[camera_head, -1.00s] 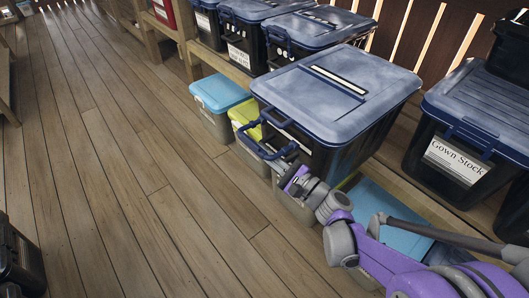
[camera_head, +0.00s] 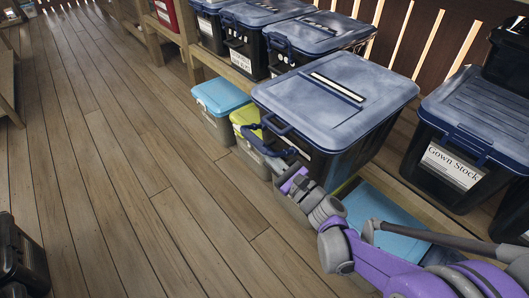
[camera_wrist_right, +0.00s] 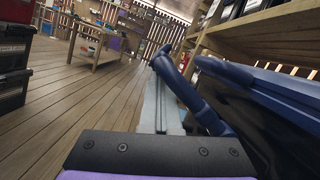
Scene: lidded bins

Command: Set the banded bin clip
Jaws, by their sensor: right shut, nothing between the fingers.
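The large dark bin with a blue lid (camera_head: 335,85) and a white band across the lid stands in the middle of the head view. Its blue clip (camera_head: 262,147) hangs out from the front left side, swung away from the lid rim. My right gripper (camera_head: 277,166) is shut and empty, close below the clip. In the right wrist view the shut fingers (camera_wrist_right: 160,108) lie just left of the clip bar (camera_wrist_right: 180,82), with the lid edge (camera_wrist_right: 262,83) further right. I cannot tell whether fingers and clip touch. My left gripper is not in view.
A bin labelled Gown Stock (camera_head: 470,135) stands to the right. Other lidded bins (camera_head: 313,37) line the shelf behind. Smaller cyan-lidded (camera_head: 220,96) and yellow-green (camera_head: 245,117) bins sit below the shelf. The plank floor (camera_head: 120,180) on the left is mostly clear.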

